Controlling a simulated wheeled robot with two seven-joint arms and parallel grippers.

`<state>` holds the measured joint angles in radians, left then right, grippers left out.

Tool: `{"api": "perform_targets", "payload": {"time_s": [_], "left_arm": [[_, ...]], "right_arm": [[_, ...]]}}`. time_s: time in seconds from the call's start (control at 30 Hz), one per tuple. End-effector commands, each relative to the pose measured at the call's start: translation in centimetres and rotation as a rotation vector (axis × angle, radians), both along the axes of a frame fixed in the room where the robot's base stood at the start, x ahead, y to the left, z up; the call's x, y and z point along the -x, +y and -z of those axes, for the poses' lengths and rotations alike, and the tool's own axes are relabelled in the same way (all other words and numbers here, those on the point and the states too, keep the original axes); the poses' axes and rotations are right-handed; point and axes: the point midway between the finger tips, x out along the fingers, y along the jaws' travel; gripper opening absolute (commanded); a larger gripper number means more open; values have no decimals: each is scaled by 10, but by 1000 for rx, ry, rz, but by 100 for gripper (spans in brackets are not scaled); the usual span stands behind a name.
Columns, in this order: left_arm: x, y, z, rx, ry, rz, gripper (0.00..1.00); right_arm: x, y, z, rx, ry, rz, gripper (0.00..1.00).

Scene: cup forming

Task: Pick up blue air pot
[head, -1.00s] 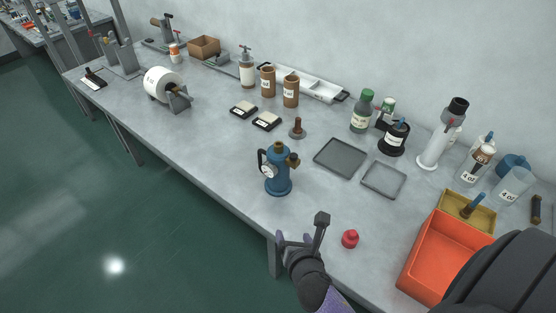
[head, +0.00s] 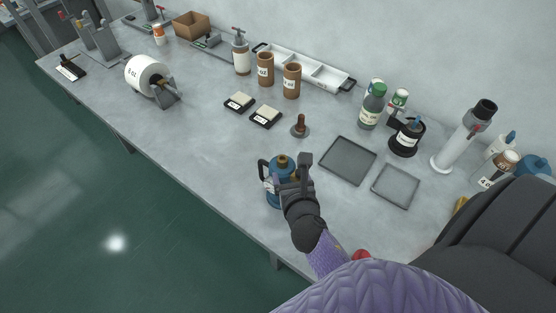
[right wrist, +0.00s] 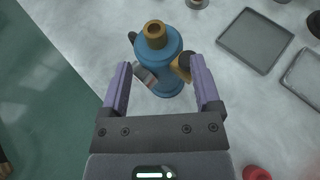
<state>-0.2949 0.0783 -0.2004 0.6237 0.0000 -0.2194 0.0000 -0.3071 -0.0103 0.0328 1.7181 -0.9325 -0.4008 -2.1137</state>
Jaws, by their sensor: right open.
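The blue air pot (head: 270,190) stands upright near the front edge of the table, with a brass top, a dark handle on its left and a gauge on its front. In the right wrist view the air pot (right wrist: 160,62) lies ahead of and partly between the two purple fingers. My right gripper (head: 302,172) is open and covers part of the pot in the head view. In the right wrist view the gripper (right wrist: 160,85) has a finger on either side of the pot; I cannot tell whether they touch it. My left gripper is not in view.
Two grey trays (head: 347,160) (head: 396,187) lie right of the pot. A brown stamp-like piece (head: 300,126) stands behind it. A red knob (right wrist: 256,173) is at the lower right in the wrist view. Table to the pot's left is clear.

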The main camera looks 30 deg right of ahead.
Motion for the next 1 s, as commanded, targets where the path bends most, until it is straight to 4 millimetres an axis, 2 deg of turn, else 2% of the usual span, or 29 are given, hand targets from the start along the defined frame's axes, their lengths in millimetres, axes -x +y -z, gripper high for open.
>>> {"api": "perform_targets", "payload": {"time_s": [0.4, 0.5, 0.7, 1.0], "left_arm": [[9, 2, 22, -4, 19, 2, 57], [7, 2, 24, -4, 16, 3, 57], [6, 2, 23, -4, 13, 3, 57], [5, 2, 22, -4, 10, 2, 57]], "right_arm": [[-70, -21, 29, -2, -1, 2, 81], [-78, -25, 31, -2, 0, 1, 81], [-78, -25, 30, -2, 0, 1, 81], [-78, -25, 30, -2, 0, 1, 17]]}}
